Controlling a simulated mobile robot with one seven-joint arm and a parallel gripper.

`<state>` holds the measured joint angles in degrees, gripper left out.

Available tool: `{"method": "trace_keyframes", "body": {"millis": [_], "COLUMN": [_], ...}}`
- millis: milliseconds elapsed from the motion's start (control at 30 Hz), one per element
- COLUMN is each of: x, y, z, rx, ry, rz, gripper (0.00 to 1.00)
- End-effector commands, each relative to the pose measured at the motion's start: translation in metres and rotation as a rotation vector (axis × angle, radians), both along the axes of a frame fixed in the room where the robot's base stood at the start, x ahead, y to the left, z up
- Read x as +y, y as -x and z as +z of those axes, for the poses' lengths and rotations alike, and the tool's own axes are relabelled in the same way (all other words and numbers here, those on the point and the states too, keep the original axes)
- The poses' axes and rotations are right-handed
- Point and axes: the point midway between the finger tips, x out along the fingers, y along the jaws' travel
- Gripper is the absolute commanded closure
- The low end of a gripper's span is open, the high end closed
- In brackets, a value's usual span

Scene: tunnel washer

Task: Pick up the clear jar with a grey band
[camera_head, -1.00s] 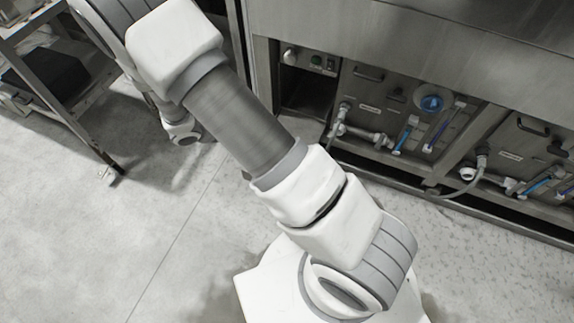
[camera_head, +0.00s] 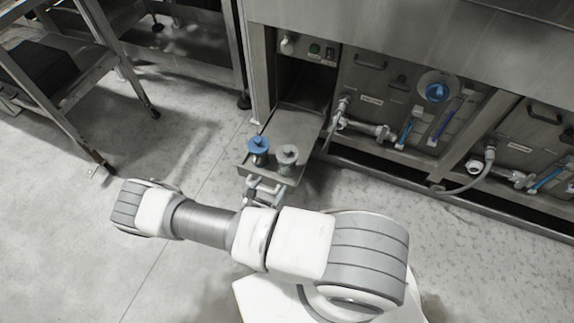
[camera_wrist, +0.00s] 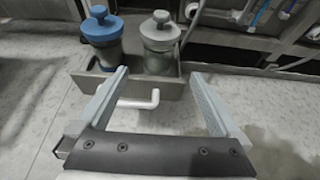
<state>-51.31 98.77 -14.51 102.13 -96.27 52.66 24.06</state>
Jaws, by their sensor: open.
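The clear jar with a grey band (camera_head: 287,158) stands upright on the right of a pulled-out metal tray, with a grey knobbed top. In the wrist view the jar (camera_wrist: 159,45) is ahead of my gripper, roughly between the fingers' lines. A similar jar with a blue top (camera_head: 259,150) stands to its left; it also shows in the wrist view (camera_wrist: 102,40). My gripper (camera_wrist: 158,75) is open and empty, its fingers near the tray's front edge. In the head view my gripper (camera_head: 262,188) is at the tray's front, partly hidden by my arm.
The metal tray (camera_wrist: 140,84) has a white bent handle (camera_wrist: 142,101) at its front, between my fingers. The washer panel (camera_head: 385,100) with pipes and a blue dial stands to the right. A metal trolley (camera_head: 60,90) is at the left. Floor at the lower left is clear.

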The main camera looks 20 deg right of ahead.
Motion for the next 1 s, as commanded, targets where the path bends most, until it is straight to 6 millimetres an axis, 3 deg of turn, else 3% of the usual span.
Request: {"method": "trace_keyframes", "body": {"millis": [533, 1000], "x": [-0.068, -0.089], "y": [-0.067, -0.091], "z": [-0.044, -0.060], "rx": [0.002, -0.001], "ry": [0.002, 0.002], "rz": [0.000, 0.000], "gripper": [0.00, 0.00]}}
